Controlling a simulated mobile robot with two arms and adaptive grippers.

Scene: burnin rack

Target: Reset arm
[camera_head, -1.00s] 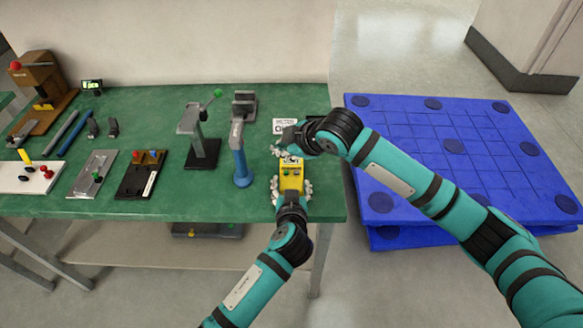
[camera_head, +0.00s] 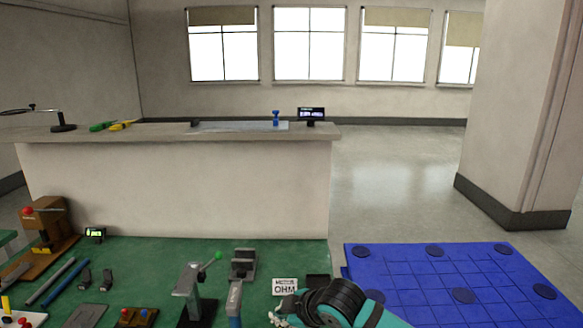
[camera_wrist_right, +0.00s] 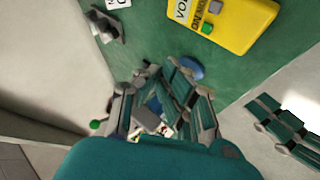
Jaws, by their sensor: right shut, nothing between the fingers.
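The reset task names only an arm. My right gripper (camera_head: 280,319) shows in the head view at the bottom edge, just below the small OHM card (camera_head: 285,286). In the right wrist view my right gripper (camera_wrist_right: 160,85) is shut with nothing held between its fingers, above the green table. A yellow meter (camera_wrist_right: 235,22) lies beyond it at the top of that view, apart from the fingers. At the right of the wrist view are teal and grey jointed parts, apparently my left gripper (camera_wrist_right: 287,126); its opening is unclear. The left arm is out of the head view.
The green table (camera_head: 140,255) holds a clamp stand (camera_head: 190,285), a blue-based post (camera_head: 235,300) and a brown press (camera_head: 45,222), with several small tools at left. A blue platform (camera_head: 400,290) stands at right. A long counter (camera_head: 180,170) stands behind; floor beyond is open.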

